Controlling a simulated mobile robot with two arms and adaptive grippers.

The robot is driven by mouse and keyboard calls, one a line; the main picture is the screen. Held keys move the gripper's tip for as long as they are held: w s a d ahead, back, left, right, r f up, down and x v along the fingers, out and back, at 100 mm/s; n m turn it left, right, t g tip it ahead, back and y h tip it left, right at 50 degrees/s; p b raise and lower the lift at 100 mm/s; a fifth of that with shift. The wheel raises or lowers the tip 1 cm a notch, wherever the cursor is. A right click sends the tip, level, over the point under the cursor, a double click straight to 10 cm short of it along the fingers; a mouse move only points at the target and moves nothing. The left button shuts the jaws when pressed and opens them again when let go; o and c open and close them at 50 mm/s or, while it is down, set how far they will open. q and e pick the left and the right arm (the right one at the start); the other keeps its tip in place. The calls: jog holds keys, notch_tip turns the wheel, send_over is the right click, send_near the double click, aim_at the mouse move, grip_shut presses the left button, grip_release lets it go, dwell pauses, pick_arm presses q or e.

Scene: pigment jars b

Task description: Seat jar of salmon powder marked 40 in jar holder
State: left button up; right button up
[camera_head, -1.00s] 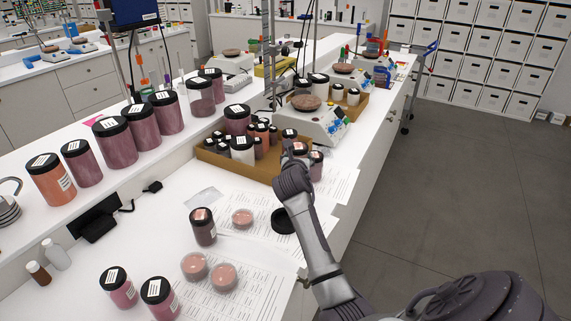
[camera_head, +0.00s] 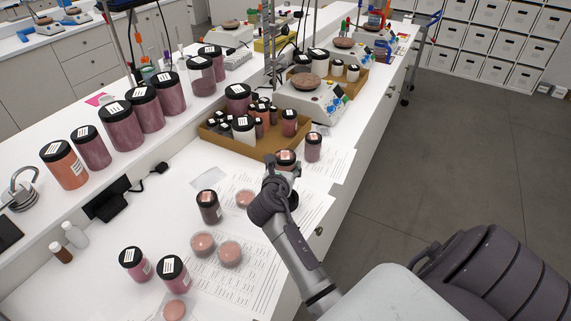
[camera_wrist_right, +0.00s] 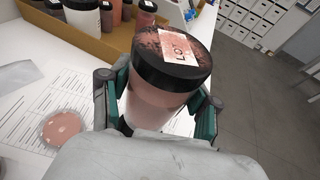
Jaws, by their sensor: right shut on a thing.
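My right gripper (camera_wrist_right: 157,112) is shut on a jar (camera_wrist_right: 158,90) with a black lid and pale salmon contents. In the head view the held jar (camera_head: 286,156) is upright in front of the brown tray, partly hidden by my right gripper (camera_head: 282,170). I cannot tell whether it touches the table. The brown open tray (camera_head: 234,145), which may be the jar holder, holds several jars. My left gripper is not in view.
A similar jar (camera_head: 313,148) stands just right of the held one. A scale (camera_head: 312,102) is behind right. A row of large jars (camera_head: 120,125) lines the raised shelf.

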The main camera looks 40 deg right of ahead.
jog(key=shift+r+p, duration=0.25)
jog(key=shift+p, duration=0.1)
jog(key=shift+f+b, duration=1.85)
jog(key=shift+f, duration=1.25)
jog(key=shift+p, duration=0.5)
jog(key=shift+p, duration=0.3)
jog(key=shift+p, duration=0.35)
jog(key=shift+f+b, duration=1.05)
jog(key=shift+f, duration=0.75)
jog(key=o, duration=1.3)
jog(key=shift+c, duration=0.2)
jog(key=shift+o, duration=0.4)
